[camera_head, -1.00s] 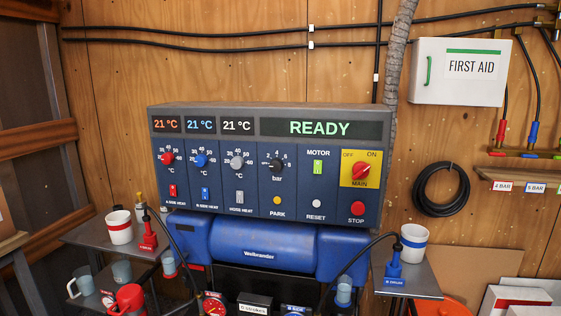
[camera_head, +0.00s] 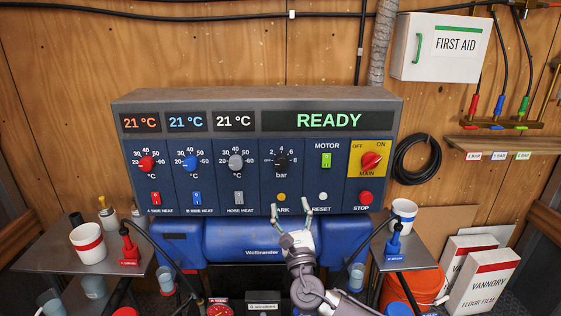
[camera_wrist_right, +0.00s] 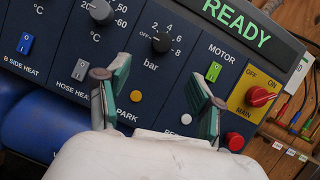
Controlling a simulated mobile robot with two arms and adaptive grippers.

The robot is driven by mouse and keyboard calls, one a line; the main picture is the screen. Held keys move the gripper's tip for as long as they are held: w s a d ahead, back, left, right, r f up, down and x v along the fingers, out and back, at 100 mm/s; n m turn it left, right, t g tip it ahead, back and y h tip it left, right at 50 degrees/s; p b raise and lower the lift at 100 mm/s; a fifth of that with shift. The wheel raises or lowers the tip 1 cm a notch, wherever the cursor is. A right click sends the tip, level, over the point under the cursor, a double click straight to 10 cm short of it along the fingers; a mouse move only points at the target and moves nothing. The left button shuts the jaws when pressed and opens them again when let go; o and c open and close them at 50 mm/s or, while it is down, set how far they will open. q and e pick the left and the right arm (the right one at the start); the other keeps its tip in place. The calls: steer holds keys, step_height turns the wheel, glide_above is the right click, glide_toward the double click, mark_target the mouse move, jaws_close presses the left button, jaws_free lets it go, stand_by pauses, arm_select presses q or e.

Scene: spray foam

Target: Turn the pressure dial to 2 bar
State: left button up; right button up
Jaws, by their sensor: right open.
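The pressure dial (camera_head: 281,162) is a black knob marked "bar" on the dark blue control panel (camera_head: 260,183). Its scale has OFF at the left and runs 2, 4, 6, 8 over the top. It also shows in the right wrist view (camera_wrist_right: 161,42), above and between my fingers. I cannot tell for sure where its pointer stands. My right gripper (camera_head: 291,210) is open and empty, below the dial near the PARK and RESET buttons; it also shows in the right wrist view (camera_wrist_right: 160,84). The fingers are apart from the dial. My left gripper is out of view.
Red (camera_head: 147,163), blue (camera_head: 190,163) and grey (camera_head: 236,162) heat knobs sit left of the dial. The green motor switch (camera_head: 326,160), red main switch (camera_head: 371,160) and stop button (camera_head: 366,197) are at right. Side shelves hold cups and hoses. The display (camera_head: 328,120) reads READY.

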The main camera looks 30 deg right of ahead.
mark_target(282, 166)
steer(key=p+x, duration=0.3)
steer(key=x, duration=1)
steer(key=shift+w+d+r, duration=0.1)
steer(key=shift+w+d, duration=0.05)
steer(key=shift+d, duration=0.15)
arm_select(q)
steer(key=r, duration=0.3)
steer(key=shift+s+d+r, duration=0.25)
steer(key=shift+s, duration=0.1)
